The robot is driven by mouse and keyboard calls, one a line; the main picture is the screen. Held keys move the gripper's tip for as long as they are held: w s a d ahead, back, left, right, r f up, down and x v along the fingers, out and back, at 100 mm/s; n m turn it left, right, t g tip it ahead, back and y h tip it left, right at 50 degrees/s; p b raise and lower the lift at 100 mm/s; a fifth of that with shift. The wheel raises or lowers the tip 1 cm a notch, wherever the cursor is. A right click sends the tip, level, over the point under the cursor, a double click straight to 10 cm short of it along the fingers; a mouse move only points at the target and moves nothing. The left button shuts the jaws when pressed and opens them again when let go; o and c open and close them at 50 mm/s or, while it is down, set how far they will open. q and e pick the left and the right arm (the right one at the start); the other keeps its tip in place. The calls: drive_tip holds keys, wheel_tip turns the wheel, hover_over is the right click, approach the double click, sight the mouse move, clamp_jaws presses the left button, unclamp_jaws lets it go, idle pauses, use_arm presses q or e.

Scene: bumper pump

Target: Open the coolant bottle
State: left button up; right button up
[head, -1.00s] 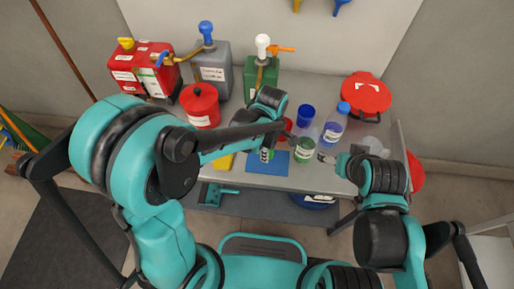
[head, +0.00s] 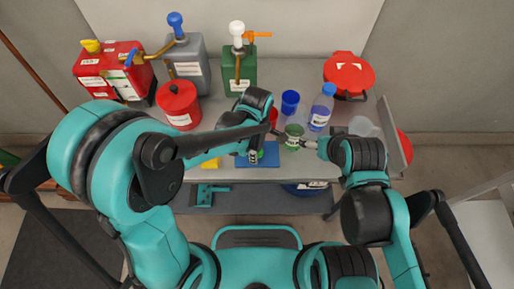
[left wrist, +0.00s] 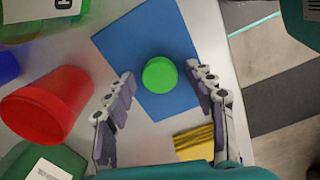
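A green bottle with a white label (head: 293,136) stands on the table right of the blue mat; its label is too small to read, so I cannot confirm that it is the coolant. In the left wrist view it shows partly, cut off at the top left (left wrist: 30,18). A round green cap-like piece (left wrist: 159,75) is over the blue mat (left wrist: 125,45). My left gripper (head: 256,150) is above the mat, its fingers open and apart with the green piece between them in view. My right gripper (head: 309,143) is at the green bottle's right side; its grip is unclear.
A red cup (left wrist: 45,105), a blue cup (head: 290,102) and a blue-capped clear bottle (head: 321,110) stand close by. A red can (head: 178,105), a green canister (head: 241,70) and other canisters are behind. A yellow sponge (left wrist: 195,142) lies beside the mat.

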use_arm(q)
drive_tip(key=shift+r, duration=0.25)
wheel_tip(320, 180, up, 12)
drive_tip(key=p, duration=0.5)
drive_tip(key=s+a+r+m+t, duration=0.2)
drive_tip(key=a+r+m+t, duration=0.1)
drive_tip(key=a+m, duration=0.4)
drive_tip(key=s+a+r+m+t, duration=0.3)
drive_tip(key=a+m, duration=0.4)
drive_tip(key=a, duration=0.4)
drive_tip(key=shift+r+m+t, duration=0.15)
drive_tip(key=shift+m+t, duration=0.25)
drive_tip(key=shift+t, duration=0.2)
